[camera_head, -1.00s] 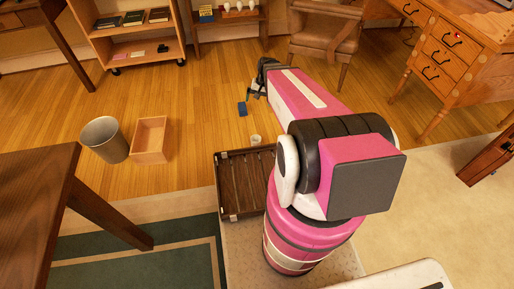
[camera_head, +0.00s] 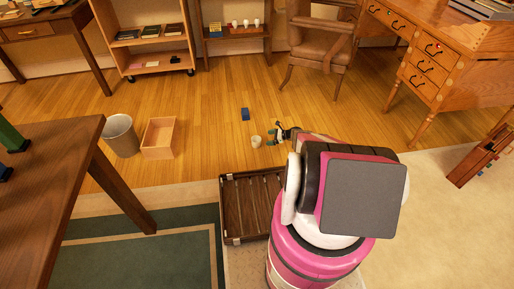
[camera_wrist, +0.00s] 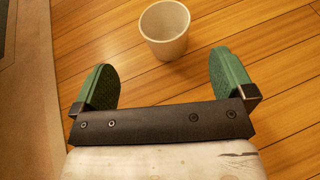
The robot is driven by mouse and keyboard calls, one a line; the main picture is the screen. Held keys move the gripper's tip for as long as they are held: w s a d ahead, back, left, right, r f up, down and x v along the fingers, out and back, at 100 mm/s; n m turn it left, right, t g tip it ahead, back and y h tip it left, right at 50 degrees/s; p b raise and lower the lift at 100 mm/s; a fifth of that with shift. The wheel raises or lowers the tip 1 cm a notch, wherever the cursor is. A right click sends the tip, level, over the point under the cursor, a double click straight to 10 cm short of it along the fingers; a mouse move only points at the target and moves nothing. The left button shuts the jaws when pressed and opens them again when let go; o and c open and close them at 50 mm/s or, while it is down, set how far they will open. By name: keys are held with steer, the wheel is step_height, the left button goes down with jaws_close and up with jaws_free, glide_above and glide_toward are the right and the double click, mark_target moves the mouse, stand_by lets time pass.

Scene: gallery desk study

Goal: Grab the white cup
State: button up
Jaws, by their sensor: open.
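The white cup (camera_head: 256,141) stands upright on the wooden floor, just beyond the slatted wooden tray. In the wrist view the cup (camera_wrist: 165,29) is at the top, its open mouth showing, ahead of my gripper and between the lines of its two fingers. My gripper (camera_wrist: 166,80) is open and empty, with green finger pads apart. In the head view my gripper (camera_head: 275,139) is low near the floor, just right of the cup, and partly hidden by my arm. The cup appears apart from the fingers.
A blue block (camera_head: 245,114) lies on the floor beyond the cup. The slatted tray (camera_head: 231,177) lies in front. A grey bin (camera_head: 121,136) and an open wooden box (camera_head: 159,138) stand at left. A shelf with several white cups (camera_head: 235,36) is at the back. Floor around the cup is clear.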

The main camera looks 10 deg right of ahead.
mark_target(256, 140)
steer(key=x, duration=0.5)
steer(key=shift+w+a+f, duration=0.1)
steer(key=shift+a+f, duration=0.05)
steer(key=shift+a, duration=0.05)
steer(key=x, duration=0.5)
steer(key=shift+w+d+f, duration=0.1)
steer(key=shift+w+f, duration=0.1)
steer(key=shift+w, duration=0.15)
steer(key=c, duration=0.9)
